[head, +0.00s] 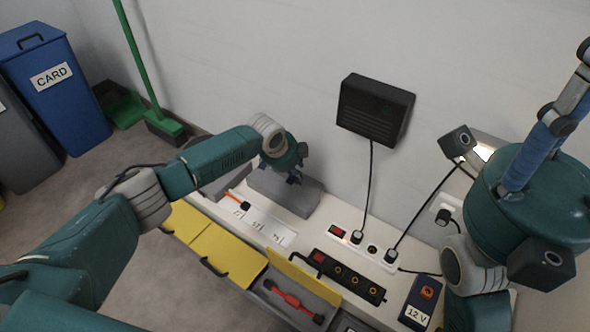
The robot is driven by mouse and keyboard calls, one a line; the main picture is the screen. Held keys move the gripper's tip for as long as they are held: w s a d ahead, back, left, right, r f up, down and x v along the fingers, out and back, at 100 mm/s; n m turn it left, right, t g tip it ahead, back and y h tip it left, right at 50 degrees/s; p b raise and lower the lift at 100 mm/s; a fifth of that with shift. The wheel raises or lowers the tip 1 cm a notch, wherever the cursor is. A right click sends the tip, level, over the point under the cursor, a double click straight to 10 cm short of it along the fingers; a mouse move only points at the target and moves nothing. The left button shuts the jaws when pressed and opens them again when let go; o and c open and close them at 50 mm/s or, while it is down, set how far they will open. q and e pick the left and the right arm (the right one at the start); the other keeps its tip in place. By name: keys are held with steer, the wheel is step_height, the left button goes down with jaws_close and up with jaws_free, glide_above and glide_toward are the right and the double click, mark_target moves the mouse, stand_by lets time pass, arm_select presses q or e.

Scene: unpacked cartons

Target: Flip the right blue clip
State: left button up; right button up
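I cannot make out any blue clip in the head view. The dark blue box labelled 12 V (417,313) stands on the bench at lower right, with an orange part on top. My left gripper (294,180) hangs at the end of the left arm, over or just in front of a grey block (268,187) at the bench's back. Its fingers are small and dark, so I cannot tell whether they are open. My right arm fills the right side, and its gripper does not show.
A white power strip (380,254) with plugs and a black strip (345,277) lie on the bench (222,209). An open drawer holds a red tool (292,299). A black wall box (375,108) has a hanging cable. A blue bin (55,95) stands at far left.

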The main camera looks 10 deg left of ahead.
arm_select(q)
steer(key=shift+r, duration=0.1)
steer(key=v, duration=1.1)
steer(key=shift+s+r, duration=0.25)
steer(key=shift+r, duration=0.1)
steer(key=shift+a+f, duration=0.1)
steer(key=shift+a, duration=0.05)
